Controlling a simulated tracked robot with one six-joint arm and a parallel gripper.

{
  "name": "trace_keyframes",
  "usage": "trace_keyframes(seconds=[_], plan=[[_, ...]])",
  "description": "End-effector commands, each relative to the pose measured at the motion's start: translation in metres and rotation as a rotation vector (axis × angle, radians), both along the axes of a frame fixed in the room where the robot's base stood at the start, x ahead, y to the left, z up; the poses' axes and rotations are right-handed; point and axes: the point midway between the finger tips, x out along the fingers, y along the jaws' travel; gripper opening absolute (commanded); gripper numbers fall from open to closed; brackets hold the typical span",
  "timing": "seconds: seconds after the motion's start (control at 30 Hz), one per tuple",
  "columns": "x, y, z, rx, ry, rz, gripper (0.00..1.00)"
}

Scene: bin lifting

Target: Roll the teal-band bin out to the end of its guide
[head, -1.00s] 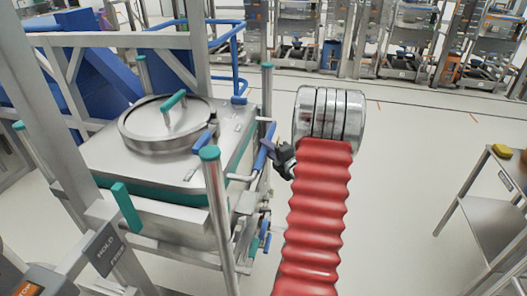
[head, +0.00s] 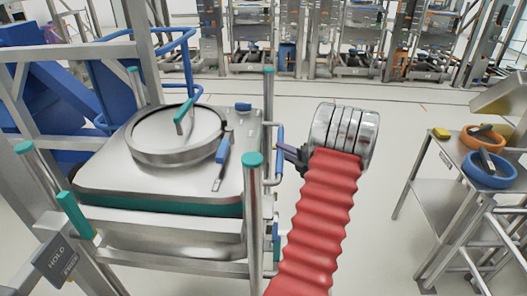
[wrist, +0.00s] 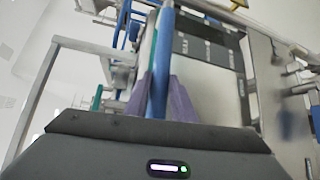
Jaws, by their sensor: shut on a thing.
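The teal-band bin (head: 165,195) is a steel box with a round lid and a teal stripe, at left in the head view. It sits upright among steel guide posts (head: 254,215) with teal caps. A blue handle bar (head: 279,137) stands off its right side. My gripper (head: 284,152) is at that bar, left of my red-sleeved arm. In the wrist view, the purple fingers of my gripper (wrist: 163,100) are shut on the blue handle bar (wrist: 161,50), one on each side. The fingertips are small and partly hidden in the head view.
A steel side table (head: 450,190) at right holds orange and blue rings (head: 487,172) and a yellow block (head: 441,133). A HOLD sign (head: 52,258) is at lower left. Open floor lies between the bin and the table, and behind my arm.

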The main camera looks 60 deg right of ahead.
Motion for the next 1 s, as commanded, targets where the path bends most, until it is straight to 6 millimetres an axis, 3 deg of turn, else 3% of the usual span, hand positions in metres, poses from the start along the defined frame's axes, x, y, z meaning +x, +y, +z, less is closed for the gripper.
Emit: trace_keyframes(seconds=[0.03, 0.2, 0.5, 0.7, 1.0], plan=[[-0.018, -0.008, -0.01, 0.012, 0.013, -0.013, 0.0], [-0.061, -0.03, -0.01, 0.01, 0.015, -0.013, 0.0], [-0.118, -0.06, -0.01, 0.01, 0.013, -0.01, 0.0], [-0.133, -0.068, -0.011, 0.014, 0.014, -0.002, 0.0], [-0.137, -0.07, -0.01, 0.013, 0.012, 0.001, 0.0]])
